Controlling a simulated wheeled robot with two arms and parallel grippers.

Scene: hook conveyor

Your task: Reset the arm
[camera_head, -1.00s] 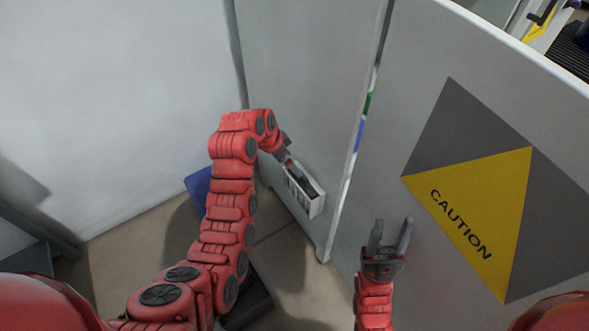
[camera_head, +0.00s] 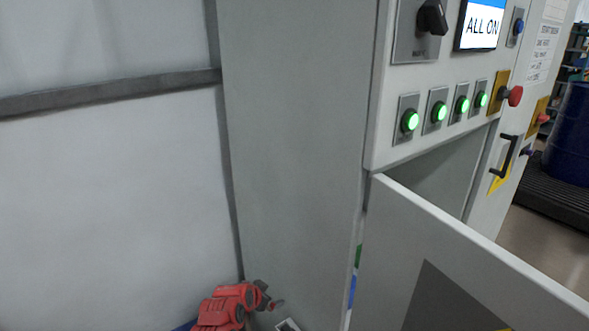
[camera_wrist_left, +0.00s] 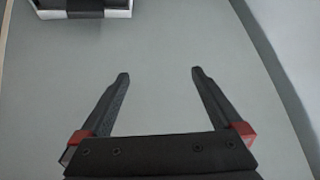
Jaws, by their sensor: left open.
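My left arm shows at the bottom of the head view, red and bent, with its dark left gripper (camera_head: 268,297) beside the grey cabinet side panel (camera_head: 290,150). In the left wrist view the left gripper (camera_wrist_left: 159,73) is open, its two dark fingers well apart with nothing between them. A white and black box-shaped fitting (camera_wrist_left: 72,9) shows at the top left of that view, beyond the fingertips and apart from them. Its top edge (camera_head: 288,325) just shows at the bottom of the head view. My right gripper is out of view.
A cabinet front carries a dark rotary switch (camera_head: 432,18), an "ALL ON" screen (camera_head: 481,26), several lit green buttons (camera_head: 410,121) and a red button (camera_head: 515,96). An open door panel (camera_head: 460,255) juts out at lower right. A blue drum (camera_head: 572,135) stands far right.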

